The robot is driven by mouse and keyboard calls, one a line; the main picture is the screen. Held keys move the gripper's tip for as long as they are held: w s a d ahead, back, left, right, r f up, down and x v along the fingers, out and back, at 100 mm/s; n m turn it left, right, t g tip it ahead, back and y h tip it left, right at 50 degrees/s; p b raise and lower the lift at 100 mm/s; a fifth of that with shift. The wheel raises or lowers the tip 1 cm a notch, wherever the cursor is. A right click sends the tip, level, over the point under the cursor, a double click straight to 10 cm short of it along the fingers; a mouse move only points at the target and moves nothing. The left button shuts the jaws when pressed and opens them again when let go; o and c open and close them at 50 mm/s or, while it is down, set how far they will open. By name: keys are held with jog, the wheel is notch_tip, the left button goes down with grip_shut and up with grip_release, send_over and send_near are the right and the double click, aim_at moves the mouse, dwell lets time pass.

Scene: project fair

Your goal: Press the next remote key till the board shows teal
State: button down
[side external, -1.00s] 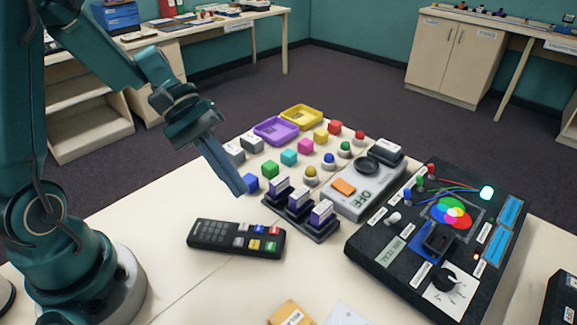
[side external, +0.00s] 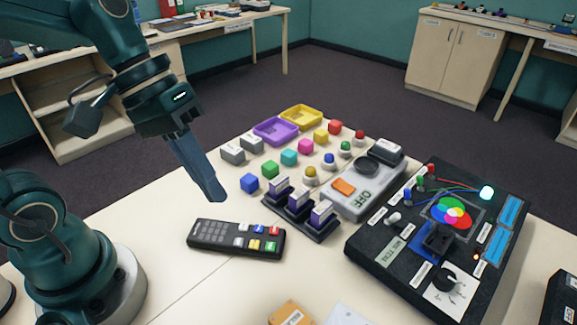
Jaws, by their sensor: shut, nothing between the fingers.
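Key labels are too small to read. My gripper (side external: 216,194) is shut and empty, pointing down above the table just behind the remote, apart from it. The black board (side external: 397,248) lies at the right, with a red, green and blue colour-circle picture in its middle.
Several coloured cubes and knobs, a purple tray (side external: 275,131) and a yellow tray (side external: 301,117) lie behind. The table left of the remote is clear.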

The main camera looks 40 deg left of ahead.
jog(key=a+m+t+y, duration=0.1)
jog(key=s+a+m+t+y, duration=0.1)
jog(key=a+y, duration=0.1)
jog(key=s+a+m+t+y, duration=0.1)
jog(key=a, duration=0.1)
jog(key=shift+s+a+r+t+y, duration=0.1)
jog(key=shift+s+r+t+y, duration=0.2)
jog(key=shift+r+t, duration=0.1)
